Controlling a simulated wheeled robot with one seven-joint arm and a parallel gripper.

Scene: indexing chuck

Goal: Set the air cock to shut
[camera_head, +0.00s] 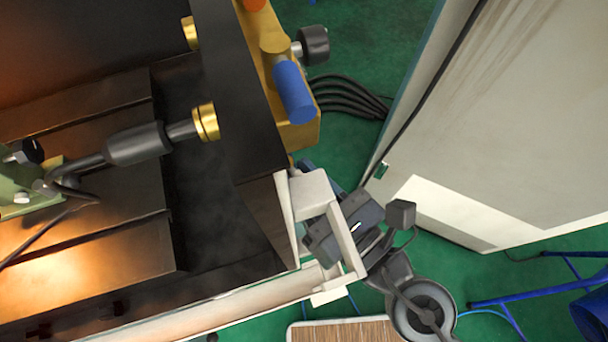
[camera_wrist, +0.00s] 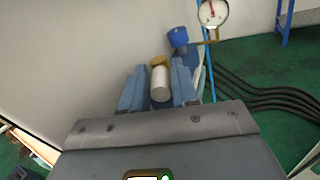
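In the wrist view my gripper (camera_wrist: 160,72) has its two blue fingers apart. A pale cylinder (camera_wrist: 160,84) with a brass-coloured end (camera_wrist: 160,61) shows between them; it looks like the handle of the air cock. Small gaps seem to show beside the cylinder, and I cannot tell whether either finger touches it. In the head view my gripper (camera_head: 305,166) is at the machine's near right corner, partly hidden behind a white bracket. The pale cylinder cannot be made out in the head view.
A white bracket (camera_head: 347,254) stands close in front of my gripper. A blue cylinder (camera_head: 293,92) and black knob (camera_head: 314,45) sit on a yellow block above it. A gauge (camera_wrist: 212,13) and blue knob (camera_wrist: 178,38) are beyond the fingers. A pale cabinet (camera_head: 510,100) stands right.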

